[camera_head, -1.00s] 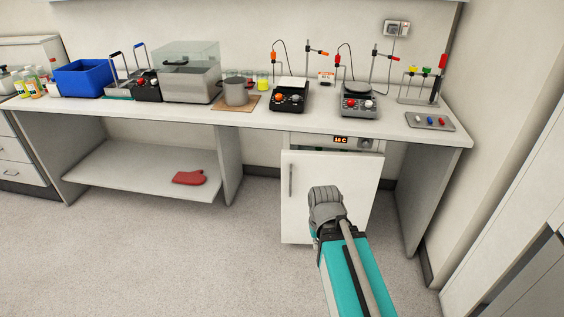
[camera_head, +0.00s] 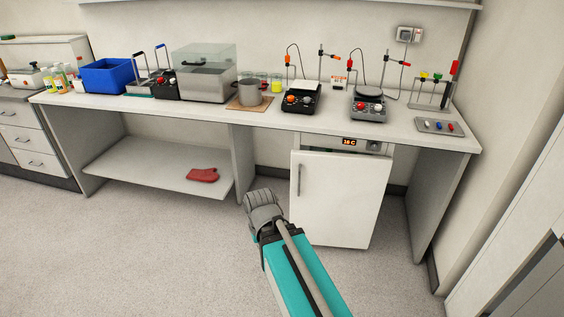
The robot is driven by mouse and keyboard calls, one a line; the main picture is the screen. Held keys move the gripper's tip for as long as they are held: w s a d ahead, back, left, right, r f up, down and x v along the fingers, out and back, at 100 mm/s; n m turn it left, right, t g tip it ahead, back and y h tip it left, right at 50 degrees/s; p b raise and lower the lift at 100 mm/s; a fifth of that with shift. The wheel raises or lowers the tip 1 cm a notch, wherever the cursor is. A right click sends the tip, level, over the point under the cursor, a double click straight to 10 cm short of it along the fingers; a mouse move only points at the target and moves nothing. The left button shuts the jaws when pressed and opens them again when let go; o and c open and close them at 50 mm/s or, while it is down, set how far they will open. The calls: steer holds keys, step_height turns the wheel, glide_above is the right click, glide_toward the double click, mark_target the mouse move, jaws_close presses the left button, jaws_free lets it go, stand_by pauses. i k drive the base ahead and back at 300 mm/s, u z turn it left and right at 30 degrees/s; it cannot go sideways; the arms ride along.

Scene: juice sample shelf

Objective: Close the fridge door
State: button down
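The fridge door (camera_head: 340,200) is a white panel with a vertical handle (camera_head: 299,180) near its left edge. It stands under the bench, below a control strip with a lit display (camera_head: 349,142). The door lies close to the fridge front. I cannot tell whether a small gap remains. The grey ribbed end of my arm, where my gripper (camera_head: 262,208) is, shows to the left of the door's lower part in the picture. No fingers can be made out, so its opening is hidden. I see no clear contact with the door.
The bench (camera_head: 218,112) above carries a blue bin (camera_head: 107,76), a clear-lidded box, a pot (camera_head: 249,93) and stirring devices. A low shelf with a red mitt (camera_head: 202,175) is at left. A bench side panel (camera_head: 440,200) stands right of the fridge. Open floor lies in front.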

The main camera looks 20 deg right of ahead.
mark_target(336, 199)
steer(key=u, duration=1)
steer(key=k, duration=0.75)
steer(key=z, duration=0.5)
steer(key=i, duration=1)
steer(key=z, duration=0.05)
